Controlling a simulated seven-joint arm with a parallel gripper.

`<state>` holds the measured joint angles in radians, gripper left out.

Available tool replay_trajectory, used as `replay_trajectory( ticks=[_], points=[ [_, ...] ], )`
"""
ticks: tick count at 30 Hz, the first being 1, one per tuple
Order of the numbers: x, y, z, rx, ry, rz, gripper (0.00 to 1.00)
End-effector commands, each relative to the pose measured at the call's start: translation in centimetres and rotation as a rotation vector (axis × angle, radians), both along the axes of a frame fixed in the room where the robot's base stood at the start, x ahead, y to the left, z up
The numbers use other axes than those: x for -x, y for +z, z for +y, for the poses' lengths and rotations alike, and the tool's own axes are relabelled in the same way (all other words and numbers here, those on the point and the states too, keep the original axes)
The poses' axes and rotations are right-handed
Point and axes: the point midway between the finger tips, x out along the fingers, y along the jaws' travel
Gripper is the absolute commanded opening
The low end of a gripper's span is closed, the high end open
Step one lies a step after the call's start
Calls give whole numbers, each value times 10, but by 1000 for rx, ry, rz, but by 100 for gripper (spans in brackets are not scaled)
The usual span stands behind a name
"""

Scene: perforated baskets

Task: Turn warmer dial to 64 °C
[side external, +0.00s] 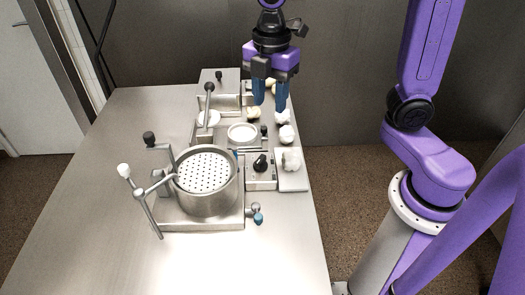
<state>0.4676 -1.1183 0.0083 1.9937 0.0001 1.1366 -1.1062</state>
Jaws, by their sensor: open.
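The likely warmer dial is a black knob (261,162) on a small metal box (261,182) at the right of the perforated basket. Its markings and setting are too small to read. My gripper (269,103) is open and empty, with blue fingers pointing down. In the picture it hangs above the far part of the table, behind the knob and apart from it. The fingers cover part of the items behind them.
A round metal vessel with a perforated basket (206,170) stands mid-table, with levers (140,195) at its left. A blue-tipped valve (257,216) juts out at its front right. White lumps (291,160) lie along the right edge. The table's left and front (100,220) are clear.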

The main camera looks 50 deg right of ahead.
Motion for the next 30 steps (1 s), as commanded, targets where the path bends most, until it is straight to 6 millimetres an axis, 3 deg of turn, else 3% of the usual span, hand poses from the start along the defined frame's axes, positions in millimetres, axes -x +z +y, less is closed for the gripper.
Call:
replay_trajectory(
  ticks=[4, 11, 30],
  points=[
    [-17, 4, 1, 1, 60, 2, 43],
    [-20, -8, 0, 4, 79, 5, 43],
    [-19, -124, 0, 6, 77, 8, 43]
  ],
)
